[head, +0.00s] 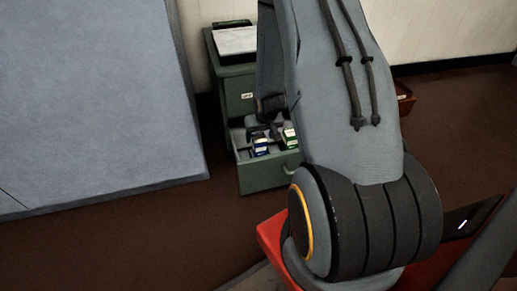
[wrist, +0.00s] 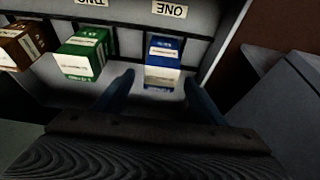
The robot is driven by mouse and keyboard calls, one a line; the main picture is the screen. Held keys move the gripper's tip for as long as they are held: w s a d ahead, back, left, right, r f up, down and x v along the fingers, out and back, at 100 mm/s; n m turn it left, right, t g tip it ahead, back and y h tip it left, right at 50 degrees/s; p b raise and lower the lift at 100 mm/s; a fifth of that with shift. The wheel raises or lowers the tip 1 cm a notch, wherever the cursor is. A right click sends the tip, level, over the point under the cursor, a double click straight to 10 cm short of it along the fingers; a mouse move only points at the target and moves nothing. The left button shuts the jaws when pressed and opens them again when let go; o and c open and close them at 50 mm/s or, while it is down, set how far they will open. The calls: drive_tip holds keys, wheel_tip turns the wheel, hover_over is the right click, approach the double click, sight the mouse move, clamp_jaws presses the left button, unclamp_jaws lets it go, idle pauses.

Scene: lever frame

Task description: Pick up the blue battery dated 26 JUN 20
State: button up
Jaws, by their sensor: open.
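A blue battery (wrist: 163,64) with a white label stands in a drawer in the wrist view. Its label is too small to read the date. It also shows in the head view (head: 260,147). My gripper (wrist: 160,82) is open, its two fingers pointing toward the blue battery, one finger to each side of it from the camera's view. Nothing is held. A green battery (wrist: 83,55) stands to the left of the blue one. In the head view my arm covers part of the drawer and most of my gripper.
A brown battery (wrist: 22,46) stands at the far left in the wrist view. The open drawer (head: 262,178) belongs to a green cabinet (head: 236,85). Thin dividers separate the batteries at the back. Pale labels, one reading ONE (wrist: 170,9), are on the drawer's wall.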

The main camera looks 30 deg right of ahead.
drive_tip(key=b+x, duration=0.1)
drive_tip(key=x, duration=0.1)
drive_tip(key=shift+w+f, duration=0.15)
drive_tip(key=shift+f, duration=0.1)
drive_tip(key=shift+r, duration=0.1)
drive_tip(key=c, duration=1.5)
